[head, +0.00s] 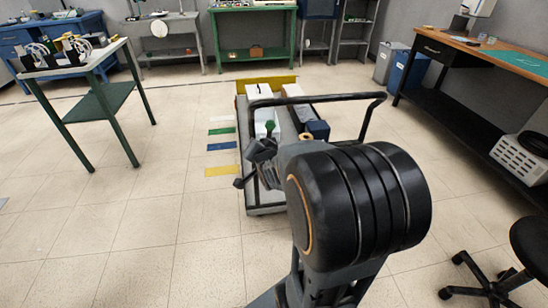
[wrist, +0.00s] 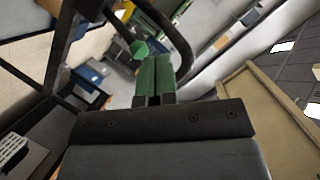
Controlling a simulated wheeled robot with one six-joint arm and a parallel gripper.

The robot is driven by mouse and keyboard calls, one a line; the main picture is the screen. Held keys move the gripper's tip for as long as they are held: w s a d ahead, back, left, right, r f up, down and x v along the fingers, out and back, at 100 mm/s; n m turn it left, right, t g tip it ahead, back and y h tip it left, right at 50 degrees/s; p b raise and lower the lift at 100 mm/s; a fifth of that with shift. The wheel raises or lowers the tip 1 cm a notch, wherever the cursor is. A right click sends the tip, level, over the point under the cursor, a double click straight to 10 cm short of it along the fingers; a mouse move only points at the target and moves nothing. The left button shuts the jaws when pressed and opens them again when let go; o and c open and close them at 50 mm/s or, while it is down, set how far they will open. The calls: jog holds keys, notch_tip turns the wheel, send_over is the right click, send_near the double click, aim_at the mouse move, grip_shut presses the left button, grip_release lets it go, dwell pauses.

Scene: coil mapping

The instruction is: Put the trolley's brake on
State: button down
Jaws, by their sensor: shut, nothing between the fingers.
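The trolley (head: 264,210) stands on the tiled floor in the middle of the head view, with a black tube handle (head: 325,97) and boxes on its deck. My gripper (wrist: 155,60) has green finger pads, pressed together with nothing between them. In the wrist view a green knob (wrist: 139,49) on a dark rod is just left of the fingertips. It looks very close to them; I cannot tell whether they touch. In the head view my arm covers part of the trolley, and a small green piece (head: 270,127) shows there, too small to identify surely.
Coloured strips (head: 221,146) lie on the floor left of the trolley. A green-legged table (head: 75,70) stands at left, a workbench (head: 480,60) at right, a black stool (head: 530,245) at front right. Shelves and a green bench (head: 252,55) line the back. Floor at left is clear.

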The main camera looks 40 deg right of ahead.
aim_at(272, 130)
jog(key=s+d+f+m+t+h+b, duration=0.2)
jog(key=s+d+f+m+t+b, duration=0.1)
jog(key=d+f+m+t+b, duration=0.5)
notch_tip(272, 130, down, 4)
jog(key=d+b, duration=0.1)
jog(key=b, duration=0.2)
jog(key=shift+s+m+t+h+b, duration=0.3)
jog(key=shift+s+m+h+b, duration=0.05)
jog(key=shift+m+h+b, duration=0.05)
jog(key=shift+a, duration=0.1)
jog(key=b+x, duration=0.1)
jog(key=x, duration=1.3)
jog(key=shift+b, duration=0.3)
